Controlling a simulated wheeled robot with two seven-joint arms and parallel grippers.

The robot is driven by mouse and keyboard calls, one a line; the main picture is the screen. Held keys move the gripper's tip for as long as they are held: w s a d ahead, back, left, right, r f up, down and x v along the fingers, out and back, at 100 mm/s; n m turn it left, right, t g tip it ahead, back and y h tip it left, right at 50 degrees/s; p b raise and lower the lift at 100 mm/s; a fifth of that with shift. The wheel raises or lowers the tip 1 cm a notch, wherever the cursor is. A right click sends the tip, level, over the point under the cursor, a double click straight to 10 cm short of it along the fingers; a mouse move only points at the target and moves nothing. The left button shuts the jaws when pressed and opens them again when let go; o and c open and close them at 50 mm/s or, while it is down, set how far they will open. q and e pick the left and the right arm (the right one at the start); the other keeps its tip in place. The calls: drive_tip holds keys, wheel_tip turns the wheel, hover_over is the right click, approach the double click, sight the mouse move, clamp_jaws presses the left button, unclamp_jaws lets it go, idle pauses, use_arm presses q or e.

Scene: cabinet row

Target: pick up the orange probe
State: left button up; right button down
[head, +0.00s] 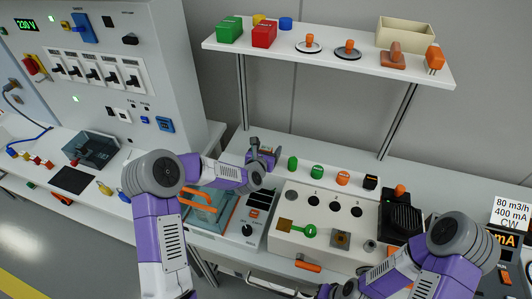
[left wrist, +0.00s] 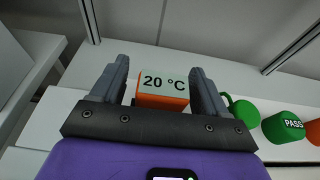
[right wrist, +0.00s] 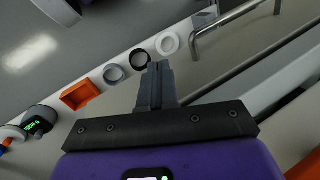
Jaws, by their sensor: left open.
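An orange block with a pale face marked "20 °C" (left wrist: 164,90) shows in the left wrist view; it is the likeliest orange probe. My left gripper (head: 263,147) is open, and its fingers (left wrist: 160,85) stand either side of the block with a gap on each side. The block's lower part is hidden behind the gripper's palm. In the head view the gripper hides most of it. My right gripper (right wrist: 157,85) has its fingers together with nothing seen between them. In the head view it is low at the right, mostly cut off by the bottom edge.
Several coloured plugs, including a green one marked PASS (left wrist: 283,127), stand right of the left gripper. A white shelf (head: 330,62) above the bench holds boxes and knobs. A panel with dark round holes (head: 314,201) lies in front. A metal rail (right wrist: 225,18) shows near the right gripper.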

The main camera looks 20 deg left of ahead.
use_arm(q)
drive_tip(key=c, duration=1.1)
